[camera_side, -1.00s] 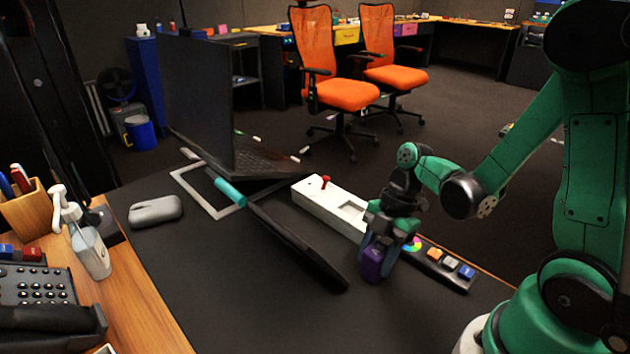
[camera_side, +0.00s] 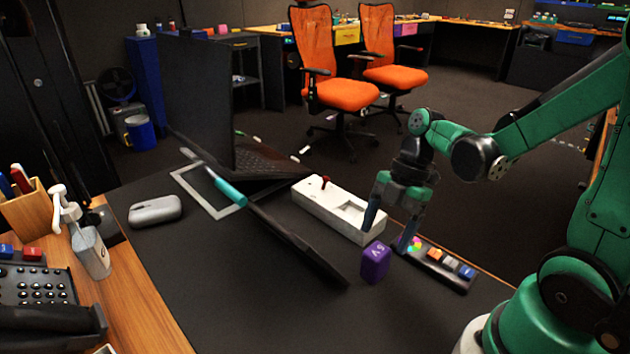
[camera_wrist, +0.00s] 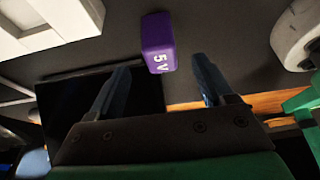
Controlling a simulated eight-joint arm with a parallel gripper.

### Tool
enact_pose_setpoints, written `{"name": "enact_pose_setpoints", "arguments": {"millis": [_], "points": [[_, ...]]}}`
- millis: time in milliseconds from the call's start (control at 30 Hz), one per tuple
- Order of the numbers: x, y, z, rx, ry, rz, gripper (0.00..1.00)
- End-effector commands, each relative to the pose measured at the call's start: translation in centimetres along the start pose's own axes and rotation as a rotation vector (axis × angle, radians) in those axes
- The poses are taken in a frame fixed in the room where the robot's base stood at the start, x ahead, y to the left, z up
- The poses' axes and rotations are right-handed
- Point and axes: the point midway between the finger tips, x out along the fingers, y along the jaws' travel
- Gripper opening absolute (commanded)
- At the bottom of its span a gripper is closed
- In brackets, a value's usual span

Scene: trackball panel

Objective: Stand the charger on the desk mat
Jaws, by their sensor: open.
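The charger (camera_side: 375,262) is a small purple block with white "5 V" lettering. In the wrist view the charger (camera_wrist: 158,42) lies just beyond the tips of my open gripper (camera_wrist: 163,68), with a gap and no contact. The charger's underside is hidden.
A white panel (camera_side: 325,208) with a red knob is behind the charger. A black strip with coloured keys (camera_side: 450,262) is to its right. A laptop (camera_side: 255,160) and a grey mouse (camera_side: 155,210) are further left.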

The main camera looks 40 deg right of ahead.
Motion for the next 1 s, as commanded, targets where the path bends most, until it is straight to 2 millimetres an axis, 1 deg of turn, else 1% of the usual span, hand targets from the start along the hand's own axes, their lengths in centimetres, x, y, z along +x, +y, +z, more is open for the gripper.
{"name": "enact_pose_setpoints", "arguments": {"millis": [100,300,500,633,667,767,867,900,1000], "points": [[-2.0,-0.1,0.0,0.003,0.0,0.0,0.74],[-5.0,-0.1,0.0,0.002,-0.001,0.0,0.74],[-6.7,-0.1,0.0,0.001,-0.001,0.0,0.74],[-7.0,0.0,-0.3,0.05,-0.021,0.011,0.74],[-6.9,0.1,-0.5,0.082,-0.035,0.02,0.74],[-6.4,0.3,-1.2,0.262,-0.099,0.081,0.74],[-5.8,0.7,-2.2,0.515,-0.159,0.207,0.74],[-5.6,0.9,-2.6,0.623,-0.169,0.272,0.74],[-5.3,1.4,-3.7,0.875,-0.142,0.439,0.74]]}}
